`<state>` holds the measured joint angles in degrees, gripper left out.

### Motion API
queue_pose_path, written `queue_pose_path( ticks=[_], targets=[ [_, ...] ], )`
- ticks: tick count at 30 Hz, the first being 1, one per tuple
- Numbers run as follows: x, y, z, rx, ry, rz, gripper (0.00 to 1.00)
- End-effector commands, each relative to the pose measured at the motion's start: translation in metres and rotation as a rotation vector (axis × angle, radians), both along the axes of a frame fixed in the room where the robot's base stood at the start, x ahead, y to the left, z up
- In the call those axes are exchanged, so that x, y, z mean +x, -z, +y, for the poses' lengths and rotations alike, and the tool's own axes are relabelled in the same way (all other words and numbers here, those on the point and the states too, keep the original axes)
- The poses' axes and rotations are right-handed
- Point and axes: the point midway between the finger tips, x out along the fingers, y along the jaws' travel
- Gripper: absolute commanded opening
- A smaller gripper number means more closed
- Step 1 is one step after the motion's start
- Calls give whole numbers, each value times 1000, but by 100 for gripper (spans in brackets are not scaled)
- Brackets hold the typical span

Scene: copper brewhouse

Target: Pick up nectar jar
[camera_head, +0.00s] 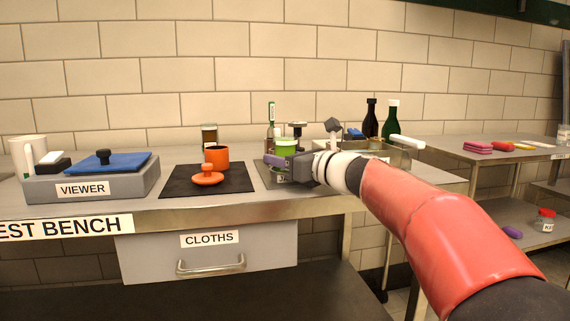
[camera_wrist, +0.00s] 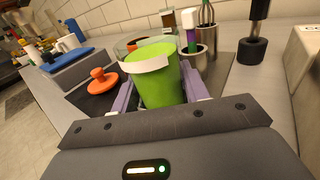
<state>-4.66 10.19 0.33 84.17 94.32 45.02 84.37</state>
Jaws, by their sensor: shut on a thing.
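A bright green jar (camera_wrist: 160,82) with a white band and a clear rim stands between the two purple fingers of my gripper (camera_wrist: 158,92) in the wrist view. I take it to be the nectar jar; no lettering on it can be read. In the head view the green jar (camera_head: 286,146) shows just beyond my gripper (camera_head: 279,161), at the right part of the bench. My gripper is shut on the jar, which looks about upright. I cannot tell if its base touches the bench; my gripper hides its lower part.
An orange cup (camera_head: 217,157) and an orange knobbed lid (camera_head: 207,178) are on a dark mat (camera_head: 178,182) to the left. The grey viewer box (camera_head: 85,188) is farther left. A metal basin (camera_head: 391,154) and dark bottles (camera_head: 390,121) stand to the right, close behind my arm.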

Motion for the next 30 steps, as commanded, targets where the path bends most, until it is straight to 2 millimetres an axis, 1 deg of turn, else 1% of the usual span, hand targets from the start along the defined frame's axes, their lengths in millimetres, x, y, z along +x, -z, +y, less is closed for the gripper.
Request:
queue_pose_path(
  ticks=[8, 11, 14, 17, 20, 24, 27, 30],
  targets=[
    [0, -3, 0, 0, 0, -1, 14],
    [0, -10, 0, 0, 0, -3, 14],
    [0, -22, 0, 1, 0, -3, 14],
    [0, -41, 0, 1, 0, -5, 14],
    [0, -67, 0, 0, 0, -6, 14],
    [0, -111, 0, 0, 0, -6, 14],
    [0, -140, 0, 0, -1, -5, 14],
    [0, -163, 0, 1, -1, -3, 14]
  ],
)
